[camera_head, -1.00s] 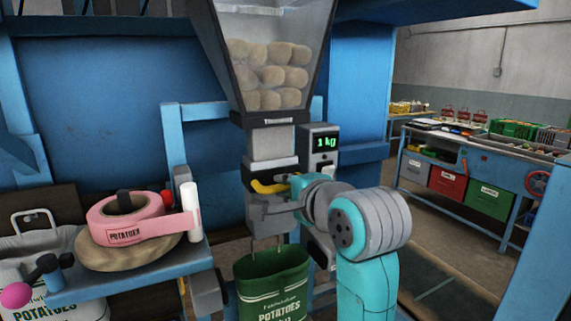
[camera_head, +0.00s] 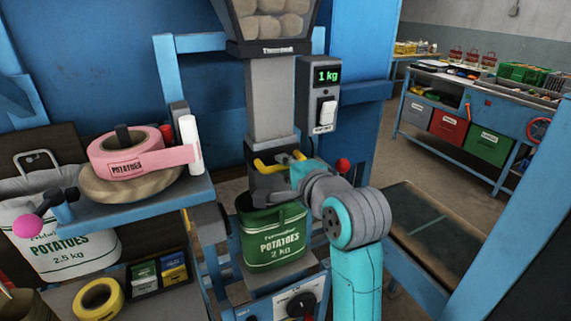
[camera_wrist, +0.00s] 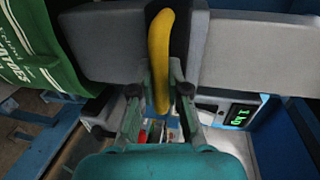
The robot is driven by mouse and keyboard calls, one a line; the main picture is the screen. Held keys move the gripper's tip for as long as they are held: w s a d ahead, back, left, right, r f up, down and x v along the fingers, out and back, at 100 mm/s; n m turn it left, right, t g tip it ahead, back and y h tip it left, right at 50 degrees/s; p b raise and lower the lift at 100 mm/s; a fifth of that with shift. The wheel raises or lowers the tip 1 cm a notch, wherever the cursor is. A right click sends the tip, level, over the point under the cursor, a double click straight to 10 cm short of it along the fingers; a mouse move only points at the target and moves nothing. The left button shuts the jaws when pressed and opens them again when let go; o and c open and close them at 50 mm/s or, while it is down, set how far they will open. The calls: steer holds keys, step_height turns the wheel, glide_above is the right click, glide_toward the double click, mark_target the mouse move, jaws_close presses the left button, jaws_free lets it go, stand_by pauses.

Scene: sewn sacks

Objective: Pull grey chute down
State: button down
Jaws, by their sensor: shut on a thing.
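The grey chute (camera_head: 272,98) hangs below the hopper as a long straight column. Its dark lower collar (camera_head: 268,152) carries a yellow handle (camera_head: 264,165). The collar's lower end is close above the mouth of the green potato sack (camera_head: 275,240); whether it reaches inside is hidden. My gripper (camera_head: 298,168) is at the handle from the right. In the wrist view, my gripper (camera_wrist: 160,88) is shut on the yellow handle (camera_wrist: 160,45), with a finger on each side. The grey chute (camera_wrist: 258,55) lies across that view, with the green sack (camera_wrist: 40,50) at left.
The hopper (camera_head: 268,22) holds potatoes. A control box (camera_head: 320,95) reading "1 kg" stands right of the chute. A shelf (camera_head: 150,210) with pink tape (camera_head: 128,155) is at left. A scale-like unit (camera_head: 290,300) is below the sack.

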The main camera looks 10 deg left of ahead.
steer(key=c, duration=1.1)
jaws_free()
steer(key=shift+f, duration=0.4)
steer(key=shift+c, duration=0.2)
steer(key=shift+r, duration=0.1)
steer(key=shift+s+d+r, duration=0.1)
steer(key=shift+s+d, duration=0.05)
steer(key=v, duration=1.1)
steer(key=shift+s, duration=0.25)
steer(key=shift+d, duration=0.15)
